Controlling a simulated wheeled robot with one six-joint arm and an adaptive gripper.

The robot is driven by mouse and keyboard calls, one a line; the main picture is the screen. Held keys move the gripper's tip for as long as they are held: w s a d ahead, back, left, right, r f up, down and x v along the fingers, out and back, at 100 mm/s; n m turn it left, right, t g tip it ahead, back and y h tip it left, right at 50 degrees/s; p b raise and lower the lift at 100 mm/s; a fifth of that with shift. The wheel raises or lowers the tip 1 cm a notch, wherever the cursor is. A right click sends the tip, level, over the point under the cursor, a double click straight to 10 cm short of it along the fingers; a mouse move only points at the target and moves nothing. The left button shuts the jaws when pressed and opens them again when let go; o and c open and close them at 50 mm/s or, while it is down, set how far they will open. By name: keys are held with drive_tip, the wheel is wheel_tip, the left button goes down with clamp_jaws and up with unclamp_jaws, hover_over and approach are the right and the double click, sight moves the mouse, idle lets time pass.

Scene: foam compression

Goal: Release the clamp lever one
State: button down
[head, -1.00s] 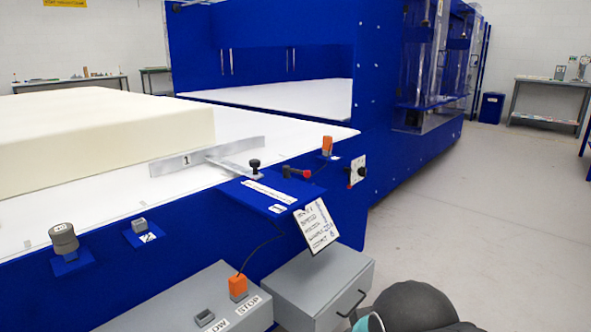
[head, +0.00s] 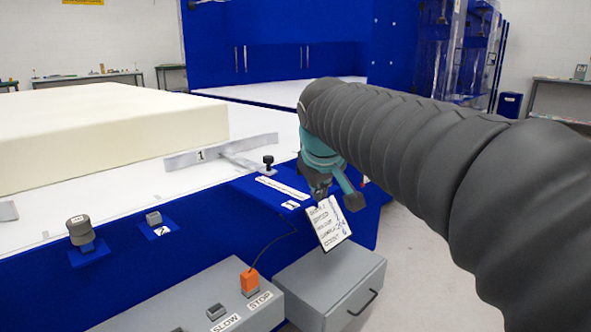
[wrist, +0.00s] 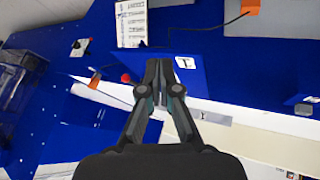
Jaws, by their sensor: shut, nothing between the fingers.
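The grey clamp bar marked 1 (head: 222,152) lies on the white bed beside the cream foam block (head: 110,130). A black knob (head: 268,161) stands upright at its near end, by the blue shelf (head: 262,200). In the wrist view the bar (wrist: 215,119) runs to the right of my fingers, which hide the knob. A red-tipped knob (wrist: 126,77) shows left of the fingers. I cannot tell which knob belongs to lever one. My gripper (wrist: 158,64) is shut and empty over the shelf edge; the head view shows it (head: 335,192) right of the black knob.
A handwritten card (head: 328,222) hangs just below my gripper. A grey knob (head: 80,230) is at left. Floor at right is clear.

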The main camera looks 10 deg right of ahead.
drive_tip(key=w+a+r+n, duration=0.1)
drive_tip(key=w+r, duration=0.1)
drive_tip(key=w, duration=0.3)
drive_tip(key=w+a+r, duration=0.1)
drive_tip(key=w+a, duration=0.1)
drive_tip(key=w, duration=0.3)
drive_tip(key=shift+w+r+n+t+h, duration=0.25)
drive_tip(key=shift+r+n+t+h, duration=0.05)
drive_tip(key=shift+r+n+t, duration=0.1)
drive_tip(key=shift+f, duration=0.1)
drive_tip(key=x, duration=1)
drive_tip(key=shift+f, duration=0.1)
drive_tip(key=shift+w+d+r, duration=0.2)
drive_tip(key=shift+w+d, duration=0.2)
drive_tip(key=shift+d, duration=0.1)
drive_tip(key=shift+w+d+r, duration=0.25)
drive_tip(key=shift+w+d, duration=0.1)
drive_tip(key=shift+d, duration=0.2)
drive_tip(key=shift+w+d+r, duration=0.1)
drive_tip(key=shift+w+d, duration=0.35)
drive_tip(key=shift+d, duration=0.05)
